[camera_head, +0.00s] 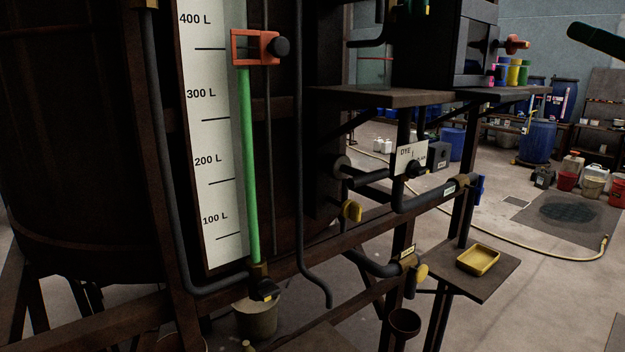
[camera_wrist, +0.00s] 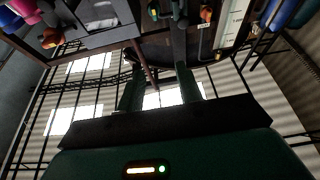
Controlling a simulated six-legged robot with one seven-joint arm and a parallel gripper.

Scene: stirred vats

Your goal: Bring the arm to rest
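My gripper (camera_wrist: 157,82) shows in the wrist view. Its two dark green fingers stand apart with nothing held between them, and bright windows show through the gap. In the head view, a dark rounded part of my arm (camera_head: 598,40) juts in at the upper right edge; no fingers can be made out there. The arm is raised and appears clear of the vat (camera_head: 90,130) and the shelf. The wrist view looks toward a ceiling and windows, with the gauge board (camera_wrist: 231,22) at its top right.
The gauge board (camera_head: 206,130) carries a green column (camera_head: 250,165) and a red clamp (camera_head: 254,47). Pipes and a dye valve (camera_head: 414,166) stick out beside the vat. A shelf (camera_head: 400,97) bears small coloured pots. A yellow tray (camera_head: 478,260) sits lower right. A hose (camera_head: 540,250) crosses open floor.

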